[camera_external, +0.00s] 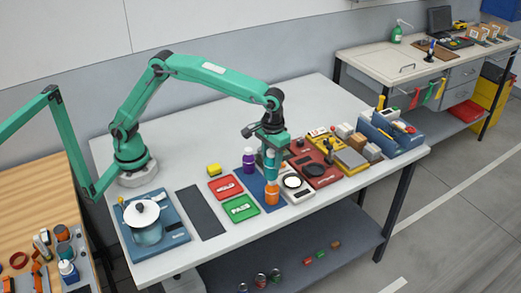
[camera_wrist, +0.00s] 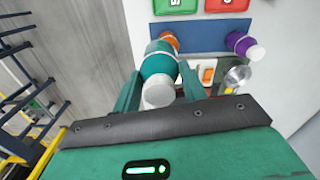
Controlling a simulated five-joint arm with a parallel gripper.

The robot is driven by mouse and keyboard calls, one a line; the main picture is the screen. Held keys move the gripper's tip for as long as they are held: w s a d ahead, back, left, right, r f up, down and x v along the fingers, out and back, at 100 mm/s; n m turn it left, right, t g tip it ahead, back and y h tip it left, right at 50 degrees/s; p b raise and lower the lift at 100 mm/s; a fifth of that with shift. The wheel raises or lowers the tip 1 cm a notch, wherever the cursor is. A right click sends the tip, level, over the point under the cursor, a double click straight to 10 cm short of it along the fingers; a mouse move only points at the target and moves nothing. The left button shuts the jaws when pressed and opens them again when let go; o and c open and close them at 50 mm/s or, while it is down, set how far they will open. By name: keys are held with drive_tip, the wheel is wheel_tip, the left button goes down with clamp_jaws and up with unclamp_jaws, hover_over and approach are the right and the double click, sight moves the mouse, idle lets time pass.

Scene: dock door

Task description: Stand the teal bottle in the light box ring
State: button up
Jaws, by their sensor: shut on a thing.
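The teal bottle (camera_external: 271,165) with a white cap is held by my gripper (camera_external: 270,152) above the work table. In the wrist view the teal bottle (camera_wrist: 158,65) lies between both fingers of my gripper (camera_wrist: 160,82), its white cap toward the camera. The light box (camera_external: 303,194) is a white panel with a dark ring (camera_external: 292,182) around a pale disc, just right of the held bottle. The ring looks empty. The bottle is apart from the ring, on its left side in the external view.
An orange bottle (camera_external: 272,194) stands close below the held bottle, on a blue mat (camera_external: 257,186) with a purple bottle (camera_external: 249,161). Red (camera_external: 226,187) and green (camera_external: 240,208) pads lie left. A dark red device (camera_external: 313,168) stands right of the light box.

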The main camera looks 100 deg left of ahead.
drive_tip(key=shift+w+a+r, duration=0.1)
drive_tip(key=shift+w+a, duration=0.15)
drive_tip(key=shift+w, duration=0.25)
drive_tip(key=shift+w+a+f, duration=0.75)
drive_tip(key=shift+a+f, duration=1)
drive_tip(key=shift+f, duration=0.1)
drive_tip(key=shift+w+a+f, duration=0.8)
drive_tip(key=shift+a+f, duration=1)
drive_tip(key=shift+w+a+f, duration=0.75)
drive_tip(key=shift+a+f, duration=1)
drive_tip(key=shift+f, duration=0.1)
drive_tip(key=shift+f, duration=0.3)
drive_tip(key=o, duration=1.1)
